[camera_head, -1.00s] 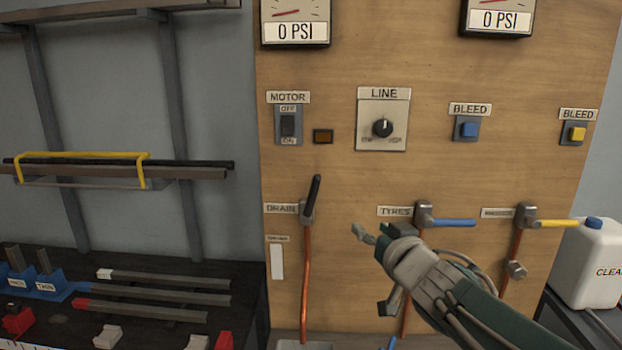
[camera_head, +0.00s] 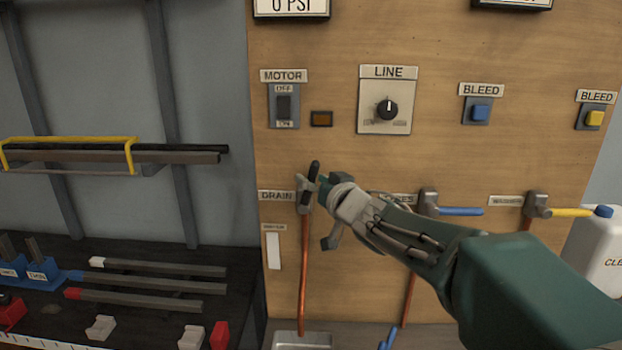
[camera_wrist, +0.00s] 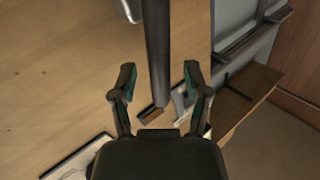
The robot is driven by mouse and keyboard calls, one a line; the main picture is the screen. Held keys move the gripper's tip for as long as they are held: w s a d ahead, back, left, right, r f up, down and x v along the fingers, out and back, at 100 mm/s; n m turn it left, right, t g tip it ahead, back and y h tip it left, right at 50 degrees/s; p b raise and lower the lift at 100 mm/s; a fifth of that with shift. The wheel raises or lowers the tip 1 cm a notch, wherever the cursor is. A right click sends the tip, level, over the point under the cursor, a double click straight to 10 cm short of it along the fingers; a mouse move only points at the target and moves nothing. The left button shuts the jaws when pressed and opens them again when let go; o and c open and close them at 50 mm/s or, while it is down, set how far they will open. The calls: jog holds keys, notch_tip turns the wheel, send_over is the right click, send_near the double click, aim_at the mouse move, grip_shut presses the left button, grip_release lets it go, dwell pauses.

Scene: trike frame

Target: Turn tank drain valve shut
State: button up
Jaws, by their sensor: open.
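The drain valve is on the wooden panel beside the DRAIN label (camera_head: 276,196). Its black lever (camera_head: 314,171) points up, tilted slightly right, above a copper pipe (camera_head: 305,265). My gripper (camera_head: 315,187) is at the lever and hides part of it and the valve body. In the wrist view, the dark lever (camera_wrist: 156,40) runs between the two fingers of my gripper (camera_wrist: 160,74). The fingers are open, with a visible gap on each side of the lever.
To the right are valves with a blue lever (camera_head: 461,211) and a yellow lever (camera_head: 571,213). The motor switch (camera_head: 284,105) and line knob (camera_head: 387,108) are above. A metal tray (camera_head: 302,341) is below the pipe. A bench with bars (camera_head: 150,287) is at left.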

jog(key=shift+w+a, duration=0.35)
jog(key=shift+w, duration=0.15)
jog(key=shift+c, duration=0.3)
grip_shut()
jog(key=shift+d, duration=0.1)
